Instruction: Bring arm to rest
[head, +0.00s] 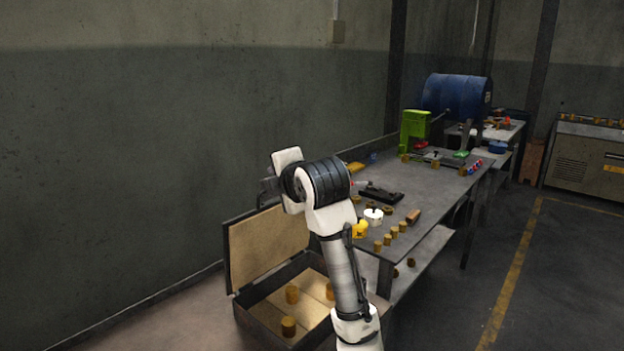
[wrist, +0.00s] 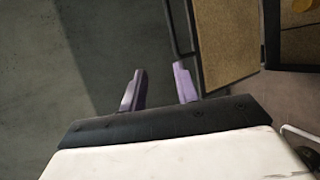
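My arm rises from the bottom of the head view and bends left at its black joint, over the left end of the workbench. My gripper (wrist: 160,85) shows in the wrist view with its two purple fingers apart and nothing between them. Beyond the fingers are the grey wall and the edge of the open box lid. In the head view the fingers are hidden behind my own arm; only a dark part of the hand shows left of the joint.
An open box (head: 262,301) with brown cylinders (head: 288,326) stands below my arm, its lid (head: 262,246) raised. The workbench (head: 440,190) holds several cylinders, a yellow object (head: 360,229), a white piece (head: 373,217) and a green machine (head: 415,130). Floor at right is clear.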

